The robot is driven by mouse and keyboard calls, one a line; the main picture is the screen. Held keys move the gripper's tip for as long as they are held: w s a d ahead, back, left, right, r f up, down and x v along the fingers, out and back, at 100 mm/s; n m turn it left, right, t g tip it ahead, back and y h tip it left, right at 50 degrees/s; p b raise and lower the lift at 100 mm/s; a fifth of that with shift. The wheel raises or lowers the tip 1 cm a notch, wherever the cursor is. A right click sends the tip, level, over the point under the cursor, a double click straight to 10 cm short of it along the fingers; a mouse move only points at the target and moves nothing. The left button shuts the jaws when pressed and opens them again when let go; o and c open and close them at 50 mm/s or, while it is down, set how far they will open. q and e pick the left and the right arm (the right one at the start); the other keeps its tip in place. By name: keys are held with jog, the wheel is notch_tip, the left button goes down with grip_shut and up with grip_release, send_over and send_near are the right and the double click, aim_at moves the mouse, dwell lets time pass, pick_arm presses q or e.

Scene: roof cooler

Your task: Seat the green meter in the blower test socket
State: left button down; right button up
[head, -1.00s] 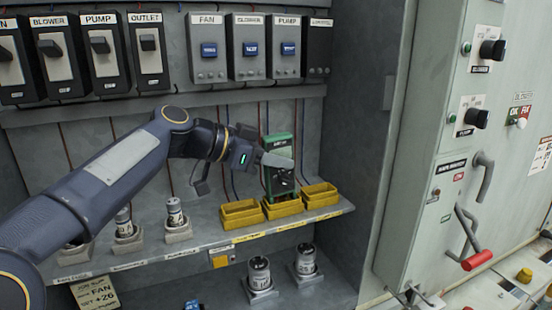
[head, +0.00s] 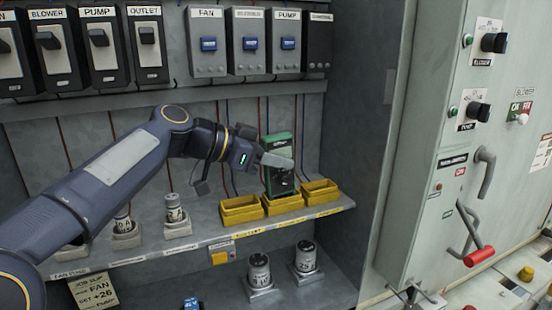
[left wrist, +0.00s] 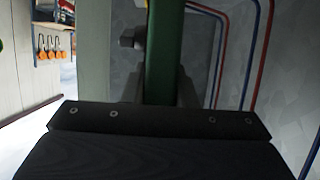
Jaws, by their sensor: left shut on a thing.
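The green meter (head: 281,176) stands upright at the middle one of three yellow sockets on the shelf. Its dark lower face is toward me, and its lower end is at or in the middle yellow socket (head: 283,206); I cannot tell how deep it sits. My left gripper (head: 276,160) is shut on the meter's upper part from the left. In the left wrist view the green meter (left wrist: 165,50) stands between the two fingers. I cannot read which yellow socket is the blower one. My right gripper is not in view.
Yellow sockets stand at the left (head: 241,210) and right (head: 320,192) of the middle one, both empty. Grey cylinders in holders (head: 177,215) stand left on the shelf (head: 200,246). Switch boxes (head: 247,42) hang above. A grey cabinet with a red-handled lever (head: 478,257) stands right.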

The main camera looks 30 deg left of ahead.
pick_arm(q)
jog(key=shift+f+b, duration=0.3)
jog(key=shift+b, duration=0.05)
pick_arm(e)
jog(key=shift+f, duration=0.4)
pick_arm(q)
jog(key=c, duration=1.1)
grip_release()
